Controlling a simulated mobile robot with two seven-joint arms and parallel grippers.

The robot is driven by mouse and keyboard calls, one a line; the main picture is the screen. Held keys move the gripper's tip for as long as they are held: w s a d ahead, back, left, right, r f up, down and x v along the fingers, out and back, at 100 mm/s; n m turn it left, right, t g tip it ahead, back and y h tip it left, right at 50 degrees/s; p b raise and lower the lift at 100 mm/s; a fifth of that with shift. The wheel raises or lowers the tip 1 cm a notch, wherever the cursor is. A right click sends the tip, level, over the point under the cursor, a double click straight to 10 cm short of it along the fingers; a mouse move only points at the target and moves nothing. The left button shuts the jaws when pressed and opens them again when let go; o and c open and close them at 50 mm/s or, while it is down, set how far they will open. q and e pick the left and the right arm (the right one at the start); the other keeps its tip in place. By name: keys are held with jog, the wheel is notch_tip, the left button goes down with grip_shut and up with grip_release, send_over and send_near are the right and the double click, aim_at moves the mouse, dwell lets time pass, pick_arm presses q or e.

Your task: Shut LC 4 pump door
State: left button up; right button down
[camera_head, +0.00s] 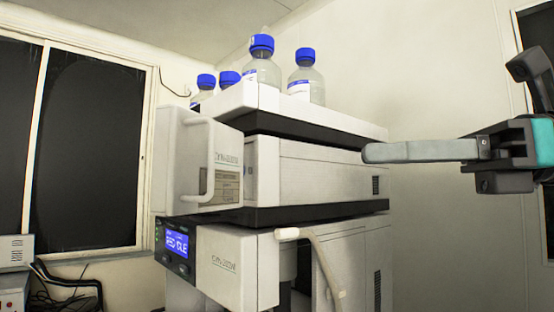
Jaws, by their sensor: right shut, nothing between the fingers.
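A stack of white instrument modules stands in the middle of the head view. The upper module (320,178) has a white door (175,150) with a C-shaped handle (207,165), swung out at the left front. Below it, a lower module has a lit blue display (177,244) and a white front panel (232,265), which juts forward. No label tells me which is the LC 4 pump door. My right gripper (368,152) is shut and empty, its long pale fingers pointing left in front of the upper module's right side; contact cannot be told. My left gripper is not in view.
Several blue-capped bottles (305,75) stand in the top tray (262,97). A tan curved bar (318,260) sticks out by the lower module. Cables and a small device (15,250) are at the lower left.

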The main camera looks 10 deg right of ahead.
jog(key=a+p, duration=0.1)
jog(key=a, duration=0.5)
jog(key=p, duration=0.2)
send_near(197, 166)
jog(key=s+a, duration=0.2)
jog(key=a, duration=0.2)
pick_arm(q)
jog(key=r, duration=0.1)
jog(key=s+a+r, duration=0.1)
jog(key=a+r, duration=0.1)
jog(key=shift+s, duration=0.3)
pick_arm(e)
jog(key=shift+w+a+r, duration=0.15)
